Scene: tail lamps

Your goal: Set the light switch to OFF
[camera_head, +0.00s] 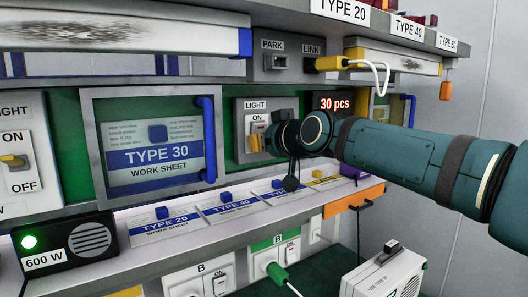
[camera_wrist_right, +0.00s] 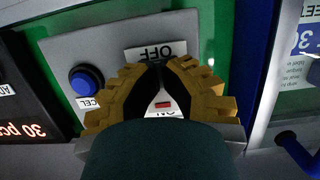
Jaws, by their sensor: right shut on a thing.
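The light switch panel (camera_head: 243,113) is a grey plate marked LIGHT and ON in the middle of the head view. My right gripper (camera_head: 255,143) is at its lower part, with the arm coming in from the right. In the right wrist view the panel (camera_wrist_right: 95,45) appears upside down, with OFF above and ON below. The yellow-brown fingers of my right gripper (camera_wrist_right: 160,68) are closed together over the switch, near the OFF label. The fingers hide the lever, so its position cannot be told. My left gripper is out of view.
Another LIGHT panel (camera_head: 18,150) with a yellow lever is at the left edge. A framed TYPE 30 work sheet (camera_head: 154,154) with a blue handle is beside the central panel. A blue button (camera_wrist_right: 86,81) is close to my fingers. A sloped shelf with work sheets lies below.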

